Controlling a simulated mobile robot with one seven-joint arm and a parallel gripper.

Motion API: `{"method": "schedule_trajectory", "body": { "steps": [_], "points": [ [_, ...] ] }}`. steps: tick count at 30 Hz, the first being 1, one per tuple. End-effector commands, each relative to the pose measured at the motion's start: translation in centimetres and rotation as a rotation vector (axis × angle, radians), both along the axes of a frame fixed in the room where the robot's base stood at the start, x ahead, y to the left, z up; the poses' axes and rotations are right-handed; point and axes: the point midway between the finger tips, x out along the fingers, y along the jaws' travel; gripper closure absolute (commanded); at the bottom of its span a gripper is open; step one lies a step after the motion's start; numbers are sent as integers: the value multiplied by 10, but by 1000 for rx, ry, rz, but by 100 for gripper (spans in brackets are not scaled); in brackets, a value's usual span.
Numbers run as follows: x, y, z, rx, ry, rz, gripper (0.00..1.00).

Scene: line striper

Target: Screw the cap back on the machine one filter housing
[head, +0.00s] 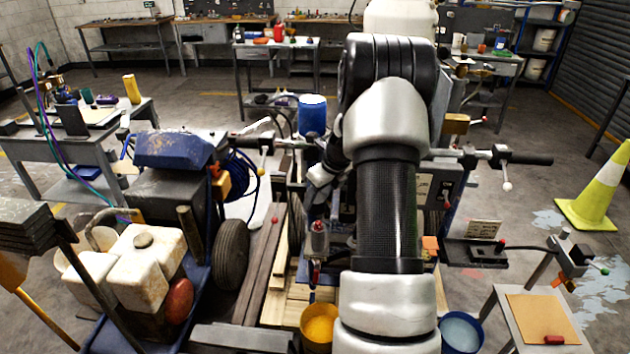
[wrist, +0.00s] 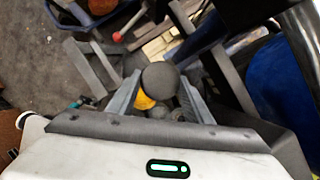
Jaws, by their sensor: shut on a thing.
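My gripper (wrist: 158,90) is shut on a dark grey, round cap (wrist: 160,79), with one finger on each side of it in the wrist view. The cap's underside is hidden, so I cannot tell whether it touches a housing. In the head view a small metallic cylinder (head: 318,241), which looks like the filter housing, stands just below my wrist, with a red part under it. My arm hides the fingertips and the cap in the head view.
A yellow bucket (head: 319,324) stands below the metallic cylinder, and a blue bucket (head: 461,332) stands to the right. A machine with a white tank (head: 146,262) stands at left. A traffic cone (head: 597,185) and a small table (head: 541,318) are at right.

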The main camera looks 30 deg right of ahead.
Motion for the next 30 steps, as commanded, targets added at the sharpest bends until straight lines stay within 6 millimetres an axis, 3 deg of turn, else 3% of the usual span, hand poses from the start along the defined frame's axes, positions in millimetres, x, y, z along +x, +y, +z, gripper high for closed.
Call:
{"method": "schedule_trajectory", "body": {
  "steps": [8,24,30],
  "points": [
    [-1,-11,-4,0,1,-87,76],
    [-1,-11,-45,0,1,-81,76],
    [-1,-11,-49,0,1,-81,76]
  ]
}}
